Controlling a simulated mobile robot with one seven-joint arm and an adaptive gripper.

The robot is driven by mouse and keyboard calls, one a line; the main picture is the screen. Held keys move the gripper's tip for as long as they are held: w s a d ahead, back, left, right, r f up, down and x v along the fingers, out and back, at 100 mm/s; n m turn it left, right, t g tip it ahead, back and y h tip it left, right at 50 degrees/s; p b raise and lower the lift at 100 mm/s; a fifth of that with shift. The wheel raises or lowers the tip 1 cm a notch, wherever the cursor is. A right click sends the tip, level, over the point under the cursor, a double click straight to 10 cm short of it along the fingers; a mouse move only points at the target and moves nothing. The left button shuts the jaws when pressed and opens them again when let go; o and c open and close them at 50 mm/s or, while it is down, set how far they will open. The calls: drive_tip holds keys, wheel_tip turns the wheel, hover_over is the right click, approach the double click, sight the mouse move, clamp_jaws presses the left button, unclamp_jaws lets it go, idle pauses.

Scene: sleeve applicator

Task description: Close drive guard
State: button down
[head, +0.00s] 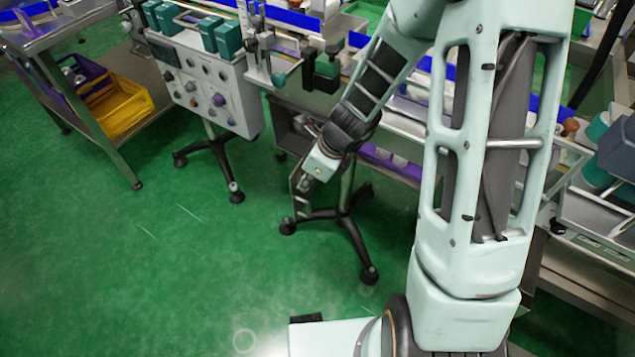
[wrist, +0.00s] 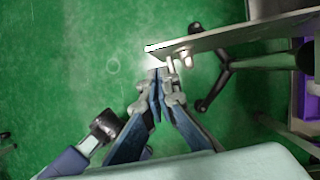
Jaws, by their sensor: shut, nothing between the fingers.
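My gripper (wrist: 160,72) is shut and empty, its fingertips together. In the wrist view, a thin grey metal panel (wrist: 235,37), seen nearly edge-on, has its bright free end just above my fingertips. It looks like the drive guard, standing open from the machine. A small knob or post shows on it near the fingertips. I cannot tell whether the fingers touch it. In the head view, my gripper (head: 303,186) hangs low in front of the machine, beside the panel (head: 295,180), which is partly hidden by my wrist.
A control box (head: 208,85) on a wheeled stand is left of my arm. Another black wheeled stand base (head: 350,235) is close to my gripper. A bench with a yellow bin (head: 122,103) is at the far left. The green floor on the left is clear.

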drive_tip(key=shift+w+a, duration=0.35)
drive_tip(key=shift+a, duration=0.3)
